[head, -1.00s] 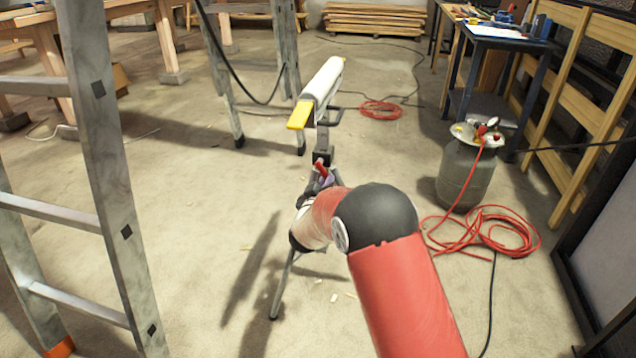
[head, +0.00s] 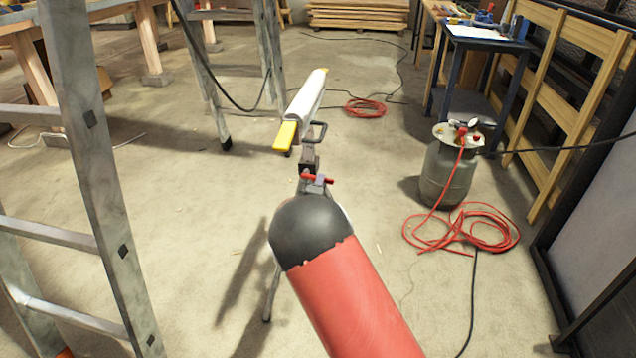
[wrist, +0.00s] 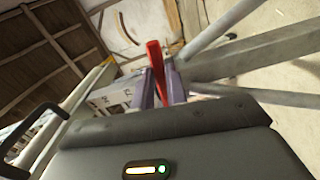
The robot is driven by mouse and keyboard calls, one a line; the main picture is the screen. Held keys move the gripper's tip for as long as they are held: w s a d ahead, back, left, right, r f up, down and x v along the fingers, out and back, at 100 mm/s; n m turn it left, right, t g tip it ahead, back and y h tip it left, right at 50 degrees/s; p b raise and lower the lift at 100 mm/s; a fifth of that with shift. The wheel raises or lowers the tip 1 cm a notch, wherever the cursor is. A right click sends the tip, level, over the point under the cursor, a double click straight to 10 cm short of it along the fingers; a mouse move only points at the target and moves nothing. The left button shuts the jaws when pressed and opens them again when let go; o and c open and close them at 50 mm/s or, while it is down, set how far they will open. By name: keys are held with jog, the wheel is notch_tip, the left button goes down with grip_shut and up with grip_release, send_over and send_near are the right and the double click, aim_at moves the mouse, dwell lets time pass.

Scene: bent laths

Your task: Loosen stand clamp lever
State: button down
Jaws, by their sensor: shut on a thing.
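The red clamp lever (head: 316,179) is near the top of the stand (head: 309,158) in the head view, lying roughly level across the post. In the wrist view the lever (wrist: 155,62) stands between the two purple fingers of my gripper (wrist: 161,85), which is shut on it. In the head view my arm hides most of the gripper and much of the stand's lower part. A long white body with a yellow end (head: 285,136) rests on top of the stand.
A grey ladder (head: 92,180) stands close on the left. A gas cylinder (head: 446,175) and a coiled red hose (head: 462,230) are on the floor to the right. A dark workbench (head: 487,50) stands behind them. Floor around the stand is mostly clear.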

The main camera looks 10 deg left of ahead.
jog(key=shift+r+n+p, duration=0.25)
jog(key=shift+n+p, duration=0.05)
jog(key=shift+n, duration=0.3)
jog(key=c, duration=1.4)
grip_release()
jog(key=s, duration=0.7)
jog(key=shift+s, duration=0.4)
